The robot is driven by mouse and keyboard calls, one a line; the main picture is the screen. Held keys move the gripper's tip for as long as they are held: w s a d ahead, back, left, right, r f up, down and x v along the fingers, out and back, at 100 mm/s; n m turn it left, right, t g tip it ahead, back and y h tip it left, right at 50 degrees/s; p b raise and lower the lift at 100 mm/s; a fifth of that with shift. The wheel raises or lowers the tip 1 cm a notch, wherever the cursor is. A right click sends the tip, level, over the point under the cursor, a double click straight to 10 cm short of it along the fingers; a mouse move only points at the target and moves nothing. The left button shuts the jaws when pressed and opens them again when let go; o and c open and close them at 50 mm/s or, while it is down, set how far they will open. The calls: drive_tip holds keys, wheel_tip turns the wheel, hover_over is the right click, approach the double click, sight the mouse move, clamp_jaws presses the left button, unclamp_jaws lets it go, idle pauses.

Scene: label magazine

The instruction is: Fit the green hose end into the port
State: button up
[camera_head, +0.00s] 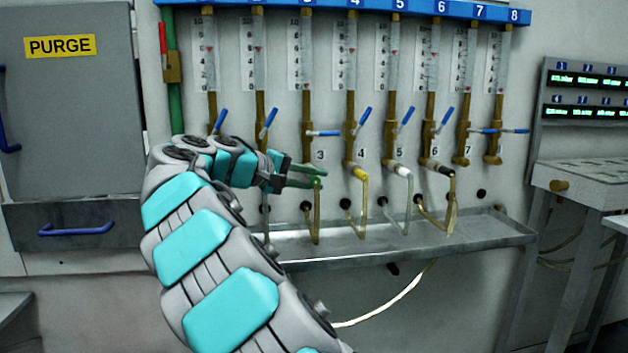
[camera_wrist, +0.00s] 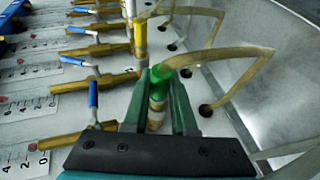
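My gripper (camera_head: 318,178) is at station 3, in front of the wall panel. In the wrist view my gripper (camera_wrist: 163,95) has its two green fingers on either side of the green hose end (camera_wrist: 158,88) and looks shut on it. The green hose end (camera_head: 317,183) also shows at the fingertips in the head view. Its tan hose (camera_wrist: 235,53) bends over and runs to a dark wall hole. A pale, brass-coloured piece (camera_wrist: 155,117) shows between the fingers, below the green sleeve. The port at station 3 is mostly hidden by my gripper, so I cannot tell whether the hose end touches it.
Yellow (camera_head: 360,174), white (camera_head: 403,171) and black (camera_head: 446,170) hose ends sit at stations 4, 5 and 6. Blue valve levers (camera_head: 323,133) stick out above. A metal tray (camera_head: 480,232) runs below. A grey PURGE cabinet (camera_head: 70,110) stands left.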

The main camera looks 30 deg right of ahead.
drive_tip(key=o, duration=0.5)
drive_tip(key=w+v, duration=0.1)
drive_tip(key=v, duration=0.6)
drive_tip(key=shift+s+a, duration=0.4)
drive_tip(key=shift+s, duration=0.15)
